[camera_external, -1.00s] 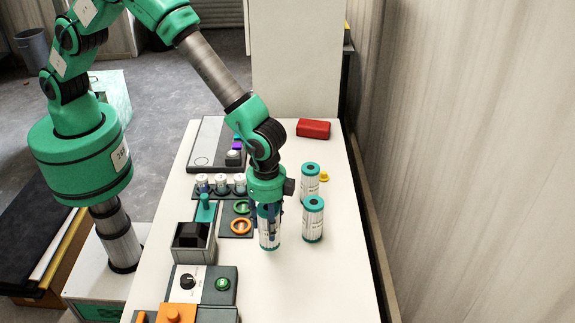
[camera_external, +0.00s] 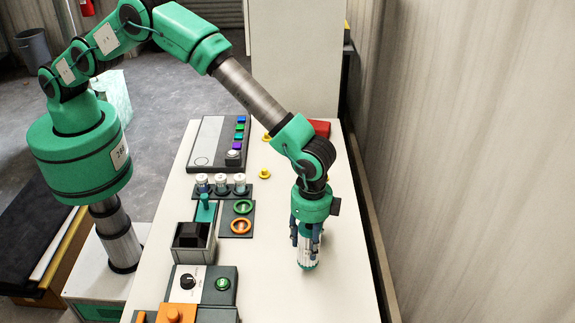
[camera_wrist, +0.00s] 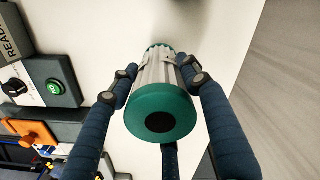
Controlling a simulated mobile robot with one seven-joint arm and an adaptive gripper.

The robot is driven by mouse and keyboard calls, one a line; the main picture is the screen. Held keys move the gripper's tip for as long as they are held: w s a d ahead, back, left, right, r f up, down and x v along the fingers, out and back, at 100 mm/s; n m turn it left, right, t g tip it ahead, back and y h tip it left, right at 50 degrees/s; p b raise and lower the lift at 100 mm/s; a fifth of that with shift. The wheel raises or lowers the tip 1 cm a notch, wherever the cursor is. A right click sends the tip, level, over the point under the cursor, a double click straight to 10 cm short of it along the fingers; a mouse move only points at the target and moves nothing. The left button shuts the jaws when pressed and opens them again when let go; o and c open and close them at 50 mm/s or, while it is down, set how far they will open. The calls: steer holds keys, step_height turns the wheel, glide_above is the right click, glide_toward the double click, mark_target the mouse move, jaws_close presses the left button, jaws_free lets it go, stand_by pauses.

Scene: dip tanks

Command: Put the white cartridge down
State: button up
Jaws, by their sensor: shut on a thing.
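The white cartridge (camera_external: 305,255) has teal ends and dark print and is held upright between the fingers of my gripper (camera_external: 306,238). In the wrist view its teal cap with a dark centre (camera_wrist: 160,112) faces the camera, and the blue fingers of my gripper (camera_wrist: 160,80) close on both sides of it. Its lower end is at or close to the white table top (camera_external: 275,285); I cannot tell whether it touches.
A red box (camera_external: 321,128) is partly hidden. The table's front right is clear.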

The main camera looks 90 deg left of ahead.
steer(key=shift+w+d, duration=0.25)
steer(key=shift+w, duration=0.25)
steer(key=shift+w+d, duration=0.25)
steer(key=shift+w, duration=0.25)
steer(key=shift+f, duration=1.8)
steer(key=shift+f, duration=0.15)
steer(key=o, duration=1.3)
step_height(320, 180, up, 12)
steer(key=shift+r, duration=0.15)
